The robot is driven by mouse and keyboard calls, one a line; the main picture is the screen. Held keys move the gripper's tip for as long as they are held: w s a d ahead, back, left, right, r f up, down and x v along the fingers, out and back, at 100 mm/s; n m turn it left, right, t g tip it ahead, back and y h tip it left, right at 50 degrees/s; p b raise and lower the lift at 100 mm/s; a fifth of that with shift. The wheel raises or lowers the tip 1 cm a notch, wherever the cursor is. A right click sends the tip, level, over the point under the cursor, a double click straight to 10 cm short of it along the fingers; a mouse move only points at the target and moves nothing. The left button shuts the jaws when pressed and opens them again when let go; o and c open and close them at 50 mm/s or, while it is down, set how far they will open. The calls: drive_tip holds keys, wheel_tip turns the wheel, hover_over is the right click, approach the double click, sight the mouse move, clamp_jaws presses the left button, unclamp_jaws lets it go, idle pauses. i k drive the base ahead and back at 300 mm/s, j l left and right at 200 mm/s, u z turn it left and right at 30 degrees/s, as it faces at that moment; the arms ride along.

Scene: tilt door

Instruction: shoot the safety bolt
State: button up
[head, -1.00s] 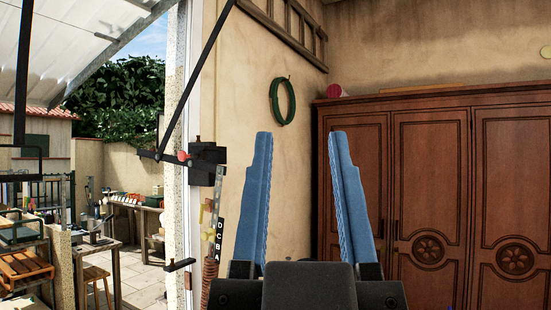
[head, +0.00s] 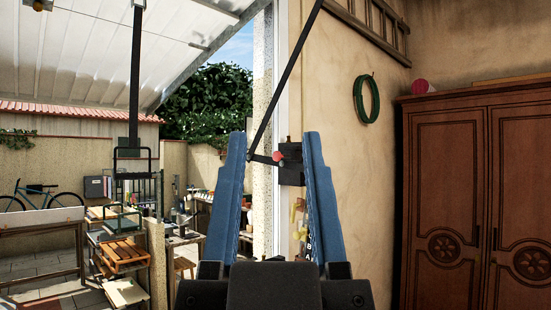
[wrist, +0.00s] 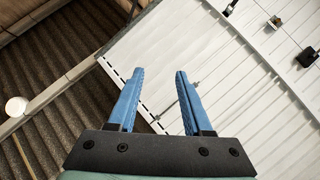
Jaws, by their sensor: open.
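The white tilt door (head: 110,60) hangs raised overhead at the upper left of the head view. It also fills much of the wrist view (wrist: 190,50). Small dark fittings sit on it in the wrist view (wrist: 307,57); I cannot tell which, if any, is the safety bolt. A dark diagonal door arm (head: 287,80) runs down to a black box (head: 291,170) with a red knob (head: 278,157) at the door jamb. My gripper (head: 274,138) is open and empty, fingers pointing up. The knob shows between its fingers, but the gripper looks nearer to the camera, apart from it.
A brown wardrobe (head: 450,190) stands at the right. A green hose coil (head: 366,99) hangs on the wall. A dark vertical bar (head: 137,75) hangs at the left.

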sight(277, 156)
drive_tip(key=i+j, duration=0.15)
drive_tip(key=i, duration=0.35)
drive_tip(key=i+j+z, duration=0.15)
drive_tip(key=i, duration=0.35)
drive_tip(key=i+j, duration=0.25)
drive_tip(key=i, duration=0.3)
drive_tip(key=i+j+z, duration=0.15)
drive_tip(key=i, duration=0.35)
